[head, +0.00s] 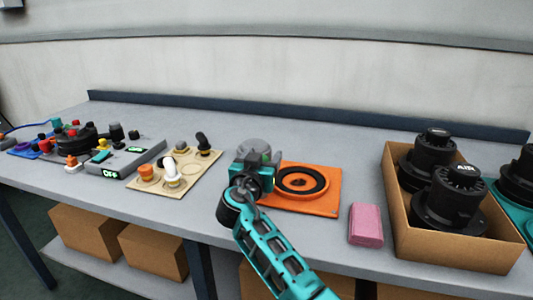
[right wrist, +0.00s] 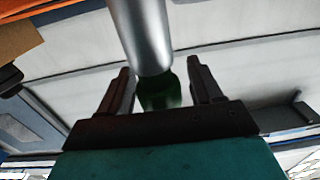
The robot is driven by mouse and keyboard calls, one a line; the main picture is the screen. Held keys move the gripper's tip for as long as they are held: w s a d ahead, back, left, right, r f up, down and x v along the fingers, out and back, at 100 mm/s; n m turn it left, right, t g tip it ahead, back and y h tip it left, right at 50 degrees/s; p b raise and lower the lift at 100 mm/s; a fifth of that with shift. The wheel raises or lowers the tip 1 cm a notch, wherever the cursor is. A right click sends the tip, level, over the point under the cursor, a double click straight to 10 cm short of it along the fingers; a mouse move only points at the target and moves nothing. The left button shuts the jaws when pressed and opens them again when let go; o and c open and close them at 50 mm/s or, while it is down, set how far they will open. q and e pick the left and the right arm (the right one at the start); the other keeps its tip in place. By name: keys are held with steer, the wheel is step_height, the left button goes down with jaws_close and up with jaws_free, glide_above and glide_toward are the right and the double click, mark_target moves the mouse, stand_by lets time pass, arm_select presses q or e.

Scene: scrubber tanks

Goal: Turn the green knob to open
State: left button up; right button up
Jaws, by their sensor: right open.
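In the right wrist view a dark green knob (right wrist: 160,97) sits between the two fingers of my right gripper (right wrist: 161,84). A silver metal cylinder (right wrist: 148,35) adjoins the knob. The fingers are open, one on each side, with a gap visible at the right; contact cannot be told. In the head view my right gripper (head: 256,168) is over the table just left of the orange plate (head: 325,203). A grey rounded part (head: 254,146) shows behind it, and the gripper hides most of what is there. My left gripper is not in view.
The orange plate carries a black ring. A pink block (head: 366,225) and a cardboard box (head: 455,248) with black parts stand to the right. A beige board with knobs (head: 188,168) and a grey panel reading "OFF" (head: 125,160) are to the left. A wall closes the back.

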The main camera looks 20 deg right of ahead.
steer(key=shift+w, duration=0.1)
steer(key=shift+c, duration=0.2)
steer(key=c, duration=0.9)
